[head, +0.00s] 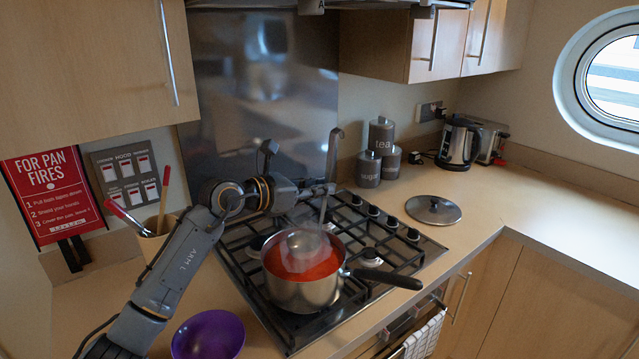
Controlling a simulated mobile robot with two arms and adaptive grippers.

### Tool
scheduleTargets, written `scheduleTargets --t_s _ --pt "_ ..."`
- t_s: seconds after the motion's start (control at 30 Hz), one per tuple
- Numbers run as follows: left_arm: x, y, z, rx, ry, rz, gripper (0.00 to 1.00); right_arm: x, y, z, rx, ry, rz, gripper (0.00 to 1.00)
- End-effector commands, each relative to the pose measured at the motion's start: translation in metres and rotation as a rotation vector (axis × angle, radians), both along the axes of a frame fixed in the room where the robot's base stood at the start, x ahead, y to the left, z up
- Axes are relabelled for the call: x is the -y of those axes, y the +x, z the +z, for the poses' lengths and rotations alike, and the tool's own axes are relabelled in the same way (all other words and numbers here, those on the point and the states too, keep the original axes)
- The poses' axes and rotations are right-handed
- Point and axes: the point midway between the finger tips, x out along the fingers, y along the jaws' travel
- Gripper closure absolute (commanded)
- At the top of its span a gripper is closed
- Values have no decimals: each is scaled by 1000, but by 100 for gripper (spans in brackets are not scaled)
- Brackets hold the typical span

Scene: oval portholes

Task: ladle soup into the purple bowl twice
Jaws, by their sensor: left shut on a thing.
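My left gripper (321,188) is shut on the handle of a metal ladle (324,206) above the hob. The ladle's bowl hangs down at the red soup (310,268) in a steel pot (303,292); I cannot tell whether it is in the soup or just above it. The pot stands on the gas hob, with its black handle pointing right. The purple bowl (208,336) stands on the counter at the bottom, left of the pot and beside my left arm. The bowl's lower edge is cut off by the frame. My right gripper is not in view.
The gas hob (385,262) has black grates. A pan lid (433,209) lies on the counter right of it. Canisters (381,135), a kettle (459,142) and a toaster stand at the back. A utensil pot (157,236) stands left, behind my arm. Cupboards hang above.

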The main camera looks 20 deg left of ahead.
Motion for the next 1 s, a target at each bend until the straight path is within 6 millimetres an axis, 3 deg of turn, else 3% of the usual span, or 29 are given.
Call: scheduleTargets --t_s 0.03,0.5,1.0 --pt "0 0 -11 0 0 1 100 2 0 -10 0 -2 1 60" --pt "0 0 -63 1 1 0 100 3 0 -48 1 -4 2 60" --pt "0 0 -69 1 0 0 100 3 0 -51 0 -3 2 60"
